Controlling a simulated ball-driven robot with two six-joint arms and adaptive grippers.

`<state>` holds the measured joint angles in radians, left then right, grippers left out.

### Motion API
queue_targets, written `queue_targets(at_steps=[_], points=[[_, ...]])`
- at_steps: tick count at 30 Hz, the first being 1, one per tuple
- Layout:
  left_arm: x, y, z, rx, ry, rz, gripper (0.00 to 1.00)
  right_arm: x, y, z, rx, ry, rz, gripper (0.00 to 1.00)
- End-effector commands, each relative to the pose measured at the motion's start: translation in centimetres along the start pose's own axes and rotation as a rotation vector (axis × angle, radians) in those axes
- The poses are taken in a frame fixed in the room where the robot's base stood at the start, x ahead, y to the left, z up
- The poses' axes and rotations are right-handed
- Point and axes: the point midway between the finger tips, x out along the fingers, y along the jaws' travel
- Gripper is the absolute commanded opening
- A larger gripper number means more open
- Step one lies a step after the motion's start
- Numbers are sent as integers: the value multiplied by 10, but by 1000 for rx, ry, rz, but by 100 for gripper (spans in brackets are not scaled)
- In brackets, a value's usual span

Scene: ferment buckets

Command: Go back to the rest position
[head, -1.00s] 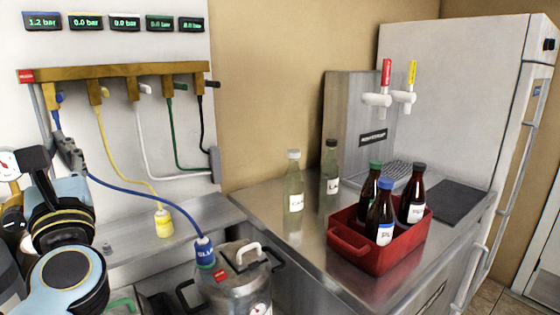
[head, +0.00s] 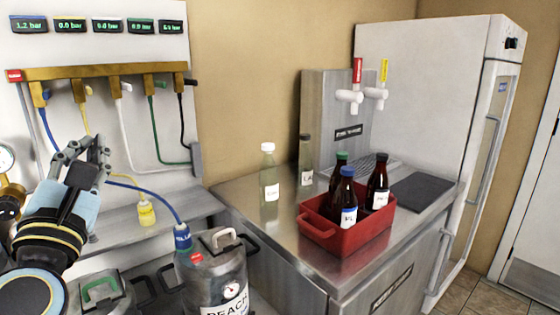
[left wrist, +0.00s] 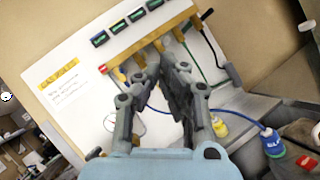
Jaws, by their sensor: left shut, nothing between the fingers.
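My left gripper (head: 88,152) is at the left of the head view, raised in front of the gas panel, its fingers pointing up. It is shut and holds nothing. In the left wrist view the gripper (left wrist: 176,68) also shows, its fingers close together in front of the brass manifold and hoses. My right gripper is in neither view.
The brass manifold (head: 105,70) with coloured hoses hangs behind my left gripper. A steel keg (head: 215,270) with a blue connector (head: 183,237) stands below. A red crate (head: 345,238) of brown bottles and two clear bottles stand on the steel counter (head: 245,212). The floor at right is clear.

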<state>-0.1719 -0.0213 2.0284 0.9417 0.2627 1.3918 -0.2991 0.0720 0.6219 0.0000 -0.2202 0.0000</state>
Motion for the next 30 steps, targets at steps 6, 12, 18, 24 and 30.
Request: queue_targets(at_steps=[6,12,18,24,30], points=[[-33,-51,16,454,-136,-321,0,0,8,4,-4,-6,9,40],[-122,-107,-10,1124,-393,-808,0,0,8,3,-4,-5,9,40],[-214,-105,-61,1604,-664,-1251,0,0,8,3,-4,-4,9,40],[-279,-72,-96,1831,-879,-1587,0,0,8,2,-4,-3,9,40],[-329,-29,-116,1926,-1073,-1888,0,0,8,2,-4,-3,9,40]])
